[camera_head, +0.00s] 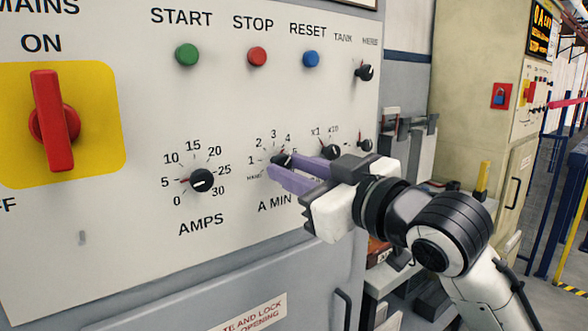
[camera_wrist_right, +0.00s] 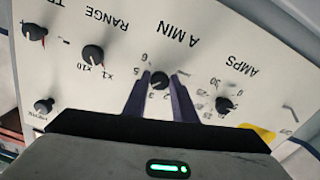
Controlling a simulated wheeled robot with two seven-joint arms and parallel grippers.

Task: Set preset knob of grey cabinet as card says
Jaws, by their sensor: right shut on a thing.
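The grey cabinet's pale panel (camera_head: 120,230) fills the left of the head view. A small black knob (camera_head: 283,159) with a dial of numbers stands above the "A MIN" label; in the wrist view this knob (camera_wrist_right: 159,81) sits between the purple fingers. My right gripper (camera_head: 279,166) reaches in from the right and is shut on that knob. Its fingers partly hide the dial. My left gripper is out of view. I see no readable preset card.
A range knob (camera_head: 331,152) and another small knob (camera_head: 366,145) lie close to the right of the gripped knob. Green (camera_head: 187,54), red (camera_head: 257,56) and blue (camera_head: 310,59) buttons are above. A red mains handle (camera_head: 53,121) juts out at left.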

